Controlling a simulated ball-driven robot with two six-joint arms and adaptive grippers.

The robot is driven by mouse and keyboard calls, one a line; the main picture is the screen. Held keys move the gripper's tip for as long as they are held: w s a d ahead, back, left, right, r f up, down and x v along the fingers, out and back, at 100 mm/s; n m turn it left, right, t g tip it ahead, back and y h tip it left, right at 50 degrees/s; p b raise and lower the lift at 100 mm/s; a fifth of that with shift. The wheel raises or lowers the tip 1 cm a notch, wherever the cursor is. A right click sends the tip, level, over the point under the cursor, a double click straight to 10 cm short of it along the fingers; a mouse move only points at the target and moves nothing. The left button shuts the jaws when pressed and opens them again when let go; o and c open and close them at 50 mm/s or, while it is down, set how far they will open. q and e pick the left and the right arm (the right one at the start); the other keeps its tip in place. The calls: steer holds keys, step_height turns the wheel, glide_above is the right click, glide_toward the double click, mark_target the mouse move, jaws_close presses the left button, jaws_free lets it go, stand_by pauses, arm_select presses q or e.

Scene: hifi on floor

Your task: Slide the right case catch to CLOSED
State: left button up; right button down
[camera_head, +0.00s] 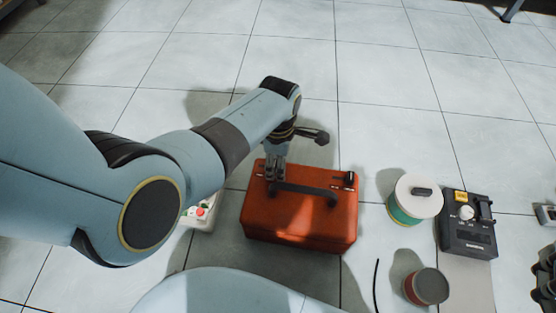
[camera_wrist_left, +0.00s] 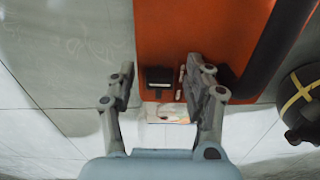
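The orange-red case (camera_head: 300,222) stands on the floor in the head view, with a black handle (camera_head: 305,190) on top. A black catch (camera_head: 349,178) shows near its far right corner. My left gripper (camera_head: 274,174) is over the far left part of the case top and hides what lies under it. In the left wrist view, a dark catch (camera_wrist_left: 158,78) with a pale strip beside it lies on the case (camera_wrist_left: 195,25) between the spread fingers (camera_wrist_left: 163,88). I cannot tell whether the fingers touch it, nor read its setting. My right gripper is not in view.
A white-and-green spool (camera_head: 415,199), a dark box with a pale knob (camera_head: 468,225) and a small reddish round can (camera_head: 426,287) stand right of the case. A pale box with a red button (camera_head: 200,212) is partly hidden by my left arm. The floor behind is clear.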

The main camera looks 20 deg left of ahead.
arm_select(q)
step_height(320, 180, up, 8)
steer(key=shift+f, duration=0.25)
stand_by(0.6)
